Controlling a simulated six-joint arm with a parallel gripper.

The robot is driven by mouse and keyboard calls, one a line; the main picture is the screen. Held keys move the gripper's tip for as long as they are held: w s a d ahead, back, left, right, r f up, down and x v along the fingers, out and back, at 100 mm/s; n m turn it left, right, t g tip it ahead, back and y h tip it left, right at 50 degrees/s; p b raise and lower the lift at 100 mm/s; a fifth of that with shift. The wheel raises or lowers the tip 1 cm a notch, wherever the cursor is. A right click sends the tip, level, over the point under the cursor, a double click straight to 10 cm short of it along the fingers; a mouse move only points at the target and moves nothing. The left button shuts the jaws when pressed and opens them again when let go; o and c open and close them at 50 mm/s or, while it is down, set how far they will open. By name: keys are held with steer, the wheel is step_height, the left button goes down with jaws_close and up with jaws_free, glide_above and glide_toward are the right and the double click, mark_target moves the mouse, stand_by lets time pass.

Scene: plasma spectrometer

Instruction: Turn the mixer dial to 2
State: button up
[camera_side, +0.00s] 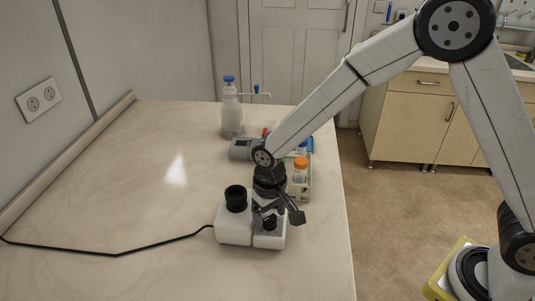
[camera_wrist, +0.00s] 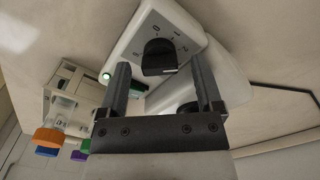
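The mixer is a white two-part device (camera_side: 233,228) with a black cup (camera_side: 236,197) on its left part. Its black dial (camera_wrist: 159,57) sits on a grey face marked with a 0 and other small numbers; the dial also shows in the side view (camera_side: 270,223). A light mark on the knob is at its lower right edge in the wrist view; the exact setting is hard to read. My gripper (camera_wrist: 160,63) is open, its two black fingers apart on either side of the dial in that view. In the side view my gripper (camera_side: 279,209) is just above the dial, empty.
A rack (camera_side: 302,187) with an orange-capped bottle (camera_side: 300,170) stands close behind the mixer. A grey device (camera_side: 241,149) and a blue-capped wash bottle (camera_side: 231,108) are farther back. A black cable (camera_side: 120,254) runs left. The table's left side is clear.

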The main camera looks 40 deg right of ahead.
mark_target(275, 216)
steer(key=shift+r, duration=3.95)
steer(key=shift+s+d, duration=0.2)
steer(key=shift+d, duration=0.35)
steer(key=s+d+f+t, duration=0.1)
steer(key=s+d+t, duration=0.1)
steer(key=s+d, duration=0.9)
steer(key=d, duration=0.3)
steer(key=shift+d+f+t, duration=0.3)
steer(key=shift+f, duration=0.05)
